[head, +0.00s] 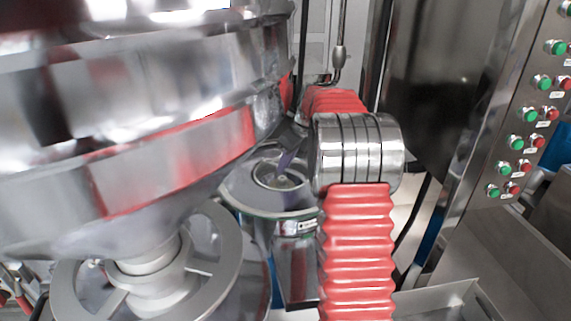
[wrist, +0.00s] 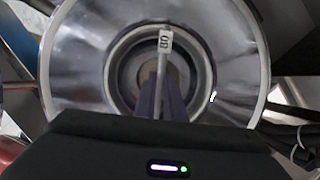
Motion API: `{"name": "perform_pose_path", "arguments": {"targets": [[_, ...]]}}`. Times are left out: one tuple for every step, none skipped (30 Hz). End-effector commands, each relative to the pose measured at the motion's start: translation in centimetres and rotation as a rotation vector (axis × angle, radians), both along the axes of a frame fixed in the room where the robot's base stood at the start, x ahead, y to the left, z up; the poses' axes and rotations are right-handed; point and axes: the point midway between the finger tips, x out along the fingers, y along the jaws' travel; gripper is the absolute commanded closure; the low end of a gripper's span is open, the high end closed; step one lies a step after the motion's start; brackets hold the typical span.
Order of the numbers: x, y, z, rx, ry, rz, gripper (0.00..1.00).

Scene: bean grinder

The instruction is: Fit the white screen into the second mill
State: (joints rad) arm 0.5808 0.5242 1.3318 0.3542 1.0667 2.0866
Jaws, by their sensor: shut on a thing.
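The second mill shows as a round metal bowl (head: 237,190) behind the big hopper in the head view, and its wide funnel (wrist: 75,75) fills the wrist view. My gripper (wrist: 160,88) points into the middle of this bowl. Its dark purple fingers are shut on a thin pale upright bar with a small tag (wrist: 166,42), seemingly part of the white screen. A pale ring (wrist: 207,75) surrounds the fingers at the bowl's centre. I cannot tell whether this ring belongs to the screen or the mill, or whether the screen touches the mill. The fingers (head: 286,162) are partly hidden in the head view.
A large shiny hopper (head: 120,140) stands close on the left, with a spoked wheel (head: 225,245) below it. A steel panel with green and red buttons (head: 530,115) is on the right. A hanging cable (head: 339,55) is behind my red-sleeved arm.

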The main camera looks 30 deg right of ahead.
Motion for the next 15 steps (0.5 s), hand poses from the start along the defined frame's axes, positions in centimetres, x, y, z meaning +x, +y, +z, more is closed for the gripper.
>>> {"name": "perform_pose_path", "arguments": {"targets": [[0.04, 0.0, 0.1, -0.001, -0.002, 0.001, 1.0], [0.04, 0.0, 0.11, -0.001, -0.002, 0.001, 1.0], [0.05, 0.01, 0.12, -0.001, -0.002, 0.001, 1.0], [0.04, 0.01, 0.13, -0.001, -0.001, 0.001, 1.0], [0.04, 0.01, 0.13, -0.001, -0.001, 0.001, 1.0], [0.04, 0.01, 0.1, -0.001, -0.001, 0.001, 1.0], [0.04, 0.01, 0.05, -0.001, -0.001, 0.001, 1.0], [0.04, 0.03, -0.01, -0.001, -0.001, 0.001, 1.0], [0.04, 0.02, -0.11, -0.001, -0.001, 0.001, 1.0], [0.04, 0.04, -0.17, -0.001, -0.001, 0.001, 1.0], [0.04, 0.04, -0.25, 0.0, -0.001, 0.001, 1.0], [0.04, 0.03, -0.33, 0.0, -0.001, 0.001, 1.0], [0.03, 0.03, -0.39, 0.0, -0.001, 0.001, 1.0], [0.04, 0.04, -0.46, 0.0, -0.001, 0.001, 1.0], [0.04, 0.05, -0.54, 0.0, -0.001, 0.001, 1.0]]}}
